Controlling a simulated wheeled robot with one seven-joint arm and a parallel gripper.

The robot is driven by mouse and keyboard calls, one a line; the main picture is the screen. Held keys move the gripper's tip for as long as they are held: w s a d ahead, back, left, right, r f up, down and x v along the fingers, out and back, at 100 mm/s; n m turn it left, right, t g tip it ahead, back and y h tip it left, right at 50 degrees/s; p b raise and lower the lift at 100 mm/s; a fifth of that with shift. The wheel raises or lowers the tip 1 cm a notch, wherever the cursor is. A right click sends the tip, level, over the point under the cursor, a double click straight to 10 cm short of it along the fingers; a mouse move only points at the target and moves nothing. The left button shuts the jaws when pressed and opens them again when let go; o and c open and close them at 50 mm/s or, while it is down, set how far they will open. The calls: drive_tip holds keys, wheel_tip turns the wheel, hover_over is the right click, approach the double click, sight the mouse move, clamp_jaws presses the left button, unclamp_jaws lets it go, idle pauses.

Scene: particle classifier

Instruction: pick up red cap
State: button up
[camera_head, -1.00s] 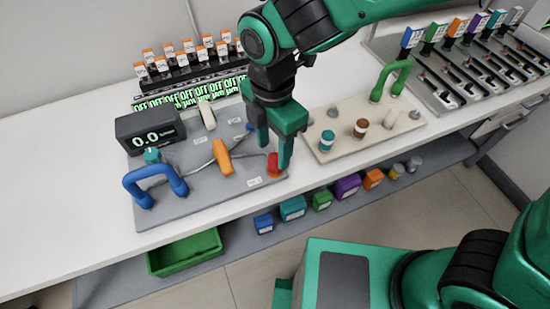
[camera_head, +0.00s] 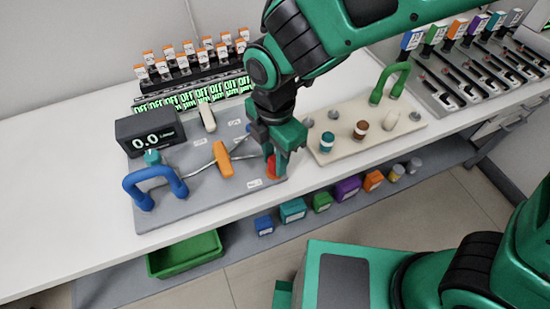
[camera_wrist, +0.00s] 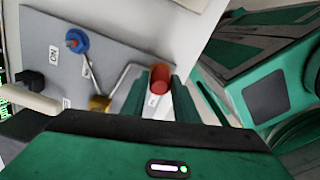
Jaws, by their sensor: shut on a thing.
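The red cap (camera_head: 271,166) is at the right front corner of the grey panel (camera_head: 205,199) in the head view, partly covered by my fingers. It also shows in the wrist view (camera_wrist: 160,76) as a red cylinder with a round end. My gripper (camera_head: 277,165) reaches down from above and is shut on the red cap. In the wrist view, the green fingers of my gripper (camera_wrist: 158,92) stand on both sides of the cap. Whether the cap still touches the panel is hard to tell.
On the panel are an orange handle (camera_head: 222,159), a blue handle (camera_head: 155,188) and a black display (camera_head: 150,132) reading 0.0. A beige board (camera_head: 370,142) with small jars and a green handle (camera_head: 391,80) lies to the right. A green bin (camera_head: 185,254) is below the bench.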

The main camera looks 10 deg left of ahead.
sight(272, 161)
drive_tip(key=shift+r, duration=0.1)
drive_tip(key=shift+r, duration=0.5)
drive_tip(key=r, duration=0.3)
drive_tip(key=shift+s+a+r, duration=0.25)
drive_tip(key=shift+s+r, duration=0.05)
drive_tip(key=shift+s, duration=0.1)
drive_tip(key=s+a+r, duration=0.6)
drive_tip(key=s, duration=0.3)
drive_tip(key=shift+r, duration=0.15)
drive_tip(key=shift+r, duration=2.3)
drive_tip(key=shift+r, duration=1.5)
